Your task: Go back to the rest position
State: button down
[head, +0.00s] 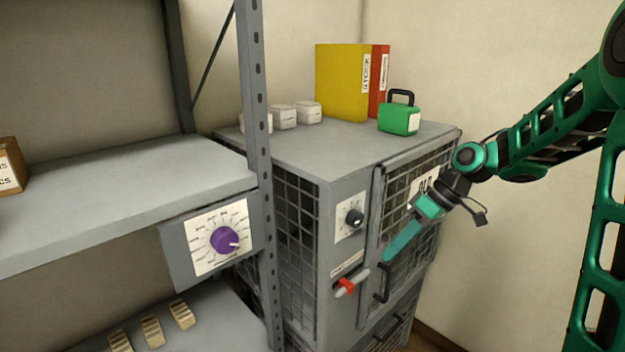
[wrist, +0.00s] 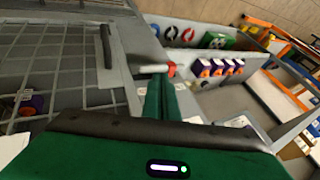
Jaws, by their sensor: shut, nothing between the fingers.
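My gripper (head: 390,256) is at the front of the grey mesh cabinet (head: 325,235), its teal fingers shut and empty. The fingertips point down and left, close to the black door handle (head: 382,284); I cannot tell whether they touch anything. A lever with a red part (head: 346,284) sits on the cabinet front, left of the fingertips. In the wrist view, my shut fingers (wrist: 166,88) reach up towards the lever's red part (wrist: 171,69), and the black handle (wrist: 106,46) is to the left. The mesh door looks closed.
A shelf unit (head: 130,190) with a purple dial (head: 225,240) stands left of the cabinet. A green case (head: 400,117), yellow binder (head: 340,82) and red binder (head: 379,80) stand on the cabinet top. A black knob (head: 354,217) is above the lever. Bare wall lies to the right.

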jog(key=s+d+m+h, duration=0.3)
jog(key=s+d+m, duration=0.4)
jog(key=s, duration=0.7)
jog(key=s+d+m+h, duration=0.3)
jog(key=s+d+m, duration=0.4)
jog(key=s, duration=0.7)
jog(key=shift+d+r+h, duration=0.3)
jog(key=shift+d+r, duration=0.1)
jog(key=shift+d, duration=0.8)
jog(key=shift+w+f, duration=0.25)
jog(key=shift+w, duration=0.4)
